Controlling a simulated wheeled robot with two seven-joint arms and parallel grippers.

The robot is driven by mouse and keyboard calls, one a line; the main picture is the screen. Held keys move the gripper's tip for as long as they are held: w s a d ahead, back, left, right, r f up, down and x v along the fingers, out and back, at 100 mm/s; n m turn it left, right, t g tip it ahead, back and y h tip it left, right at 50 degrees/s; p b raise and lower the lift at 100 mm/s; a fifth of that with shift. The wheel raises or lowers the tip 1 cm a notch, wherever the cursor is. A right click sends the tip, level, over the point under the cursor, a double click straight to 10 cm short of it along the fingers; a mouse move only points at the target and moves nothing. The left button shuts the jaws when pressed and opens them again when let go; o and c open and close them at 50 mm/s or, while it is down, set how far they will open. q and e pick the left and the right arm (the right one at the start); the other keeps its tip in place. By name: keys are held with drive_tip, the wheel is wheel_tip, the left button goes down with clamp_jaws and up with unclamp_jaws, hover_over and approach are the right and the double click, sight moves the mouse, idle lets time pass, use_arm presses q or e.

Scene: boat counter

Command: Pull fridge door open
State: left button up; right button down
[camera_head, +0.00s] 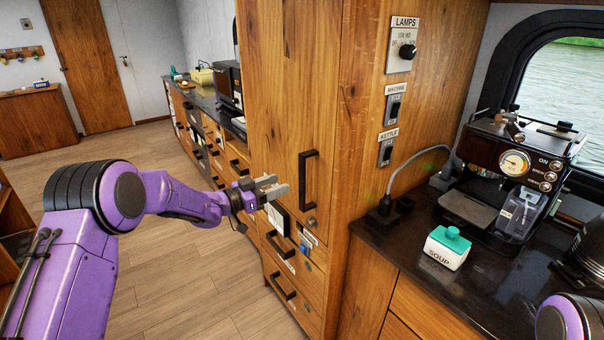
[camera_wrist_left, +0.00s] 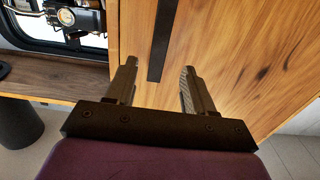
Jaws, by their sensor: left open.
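The fridge door (camera_head: 290,110) is the tall wooden panel in the middle of the head view, and it appears closed. Its black vertical bar handle (camera_head: 308,180) stands at the panel's right side. My left gripper (camera_head: 277,185) is open and empty, just left of the handle in the head view. In the left wrist view, the handle (camera_wrist_left: 163,40) shows ahead, within the gap between the open fingers (camera_wrist_left: 158,68). I see no finger touching it. My right gripper is out of the head view.
Drawers with black handles (camera_head: 280,248) lie below the door. On the right, a dark counter (camera_head: 415,245) holds a coffee machine (camera_head: 520,165) and a soup container (camera_head: 447,250). A wall panel with switches (camera_head: 395,105) adjoins the cabinet. Open wooden floor (camera_head: 170,275) lies left.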

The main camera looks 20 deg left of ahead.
sight(301, 177)
use_arm(q)
drive_tip(key=p+x, duration=0.2)
drive_tip(key=x, duration=0.6)
drive_tip(key=shift+w+d+f+p, duration=0.1)
drive_tip(key=shift+w+d+p, duration=0.2)
drive_tip(key=shift+p, duration=0.05)
drive_tip(key=shift+w+d+f, duration=0.1)
drive_tip(key=shift+w+d, duration=0.15)
drive_tip(key=shift+w, duration=0.1)
clamp_jaws()
